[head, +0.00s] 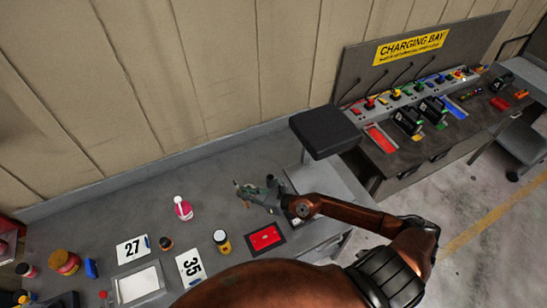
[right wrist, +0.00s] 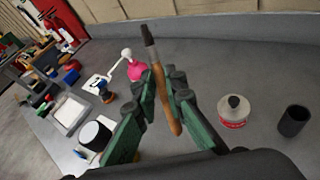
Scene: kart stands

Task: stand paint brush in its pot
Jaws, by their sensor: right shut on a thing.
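My right gripper (right wrist: 162,98) is shut on the paint brush (right wrist: 165,90), which has a wooden handle and a dark bristle end. In the right wrist view the brush slants between the green fingers, bristle end at the top. A dark cylindrical pot (right wrist: 294,121) stands upright on the bench, to the right of the gripper and apart from it. In the head view the right gripper (head: 252,190) is over the bench; the brush is too small to make out clearly there and I cannot pick out the pot. My left gripper is not in view.
A white can with a red label (right wrist: 233,111) stands between gripper and pot. A pink bottle (head: 183,208), a yellow-and-black jar (head: 221,241), a red tray (head: 265,238) and number cards (head: 132,250) are on the bench (head: 100,212). A wall runs behind.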

